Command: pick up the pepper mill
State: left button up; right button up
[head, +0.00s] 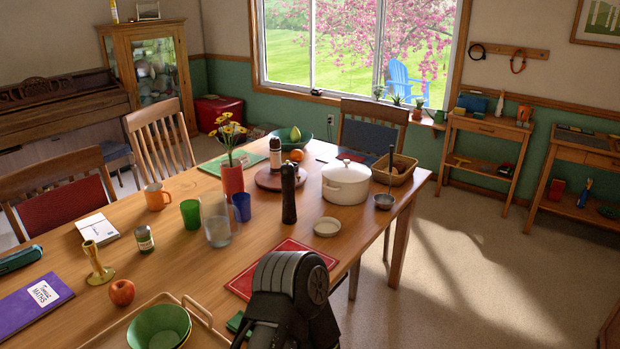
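The pepper mill (289,192) is a tall dark turned mill standing upright on the wooden table. It is left of the white lidded pot and right of a clear glass pitcher. A dark part of one of my arms rises at the bottom middle, in front of the mill and apart from it in the picture. No gripper fingers show on it. My other arm is not seen.
Close around the mill are the pitcher (217,223), white pot (346,185), small white dish (327,228) and wooden round board (270,180). A red mat (247,283) lies nearer me. A tray (195,306) with green bowls (158,327) is at front left.

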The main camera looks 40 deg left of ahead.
aim_at(289, 207)
jog(key=i+l+u, duration=0.2)
jog(key=i+u, duration=0.2)
jog(key=i, duration=0.2)
jog(key=i+l+u, duration=0.35)
jog(key=i, duration=0.25)
jog(key=i+l+u, duration=0.4)
jog(key=i+l, duration=0.1)
jog(key=l, duration=0.1)
